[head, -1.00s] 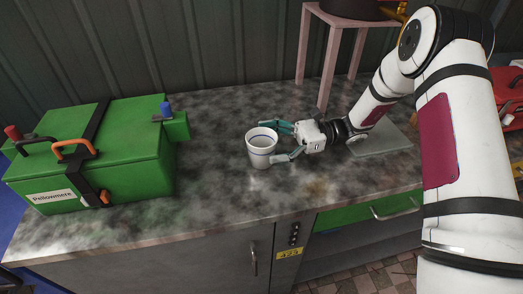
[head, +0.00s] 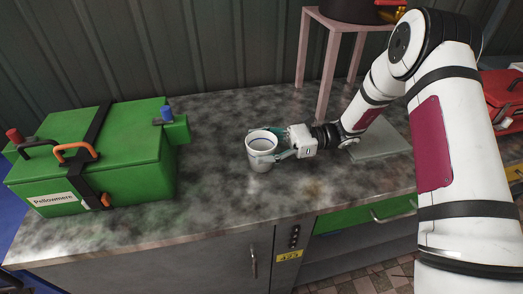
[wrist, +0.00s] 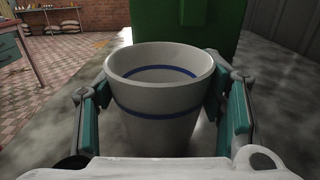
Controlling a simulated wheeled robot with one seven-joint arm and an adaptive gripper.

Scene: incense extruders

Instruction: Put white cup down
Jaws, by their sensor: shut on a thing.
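The white cup (head: 261,157) with a blue band stands upright on the grey mottled counter (head: 215,195), right of the green box. In the head view it appears to rest on the counter. My gripper (head: 270,155) reaches it from the right, with its teal fingers shut on the cup's two sides. In the wrist view the cup (wrist: 160,95) fills the middle, and it looks empty. My gripper (wrist: 160,100) has one finger against each side of it there. The cup's base is hidden in the wrist view.
A green box (head: 95,160) with handles and a label stands on the left of the counter. A pink stand (head: 325,75) is at the back right. A grey plate (head: 380,140) lies under my forearm. The counter between the green box and the cup is clear.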

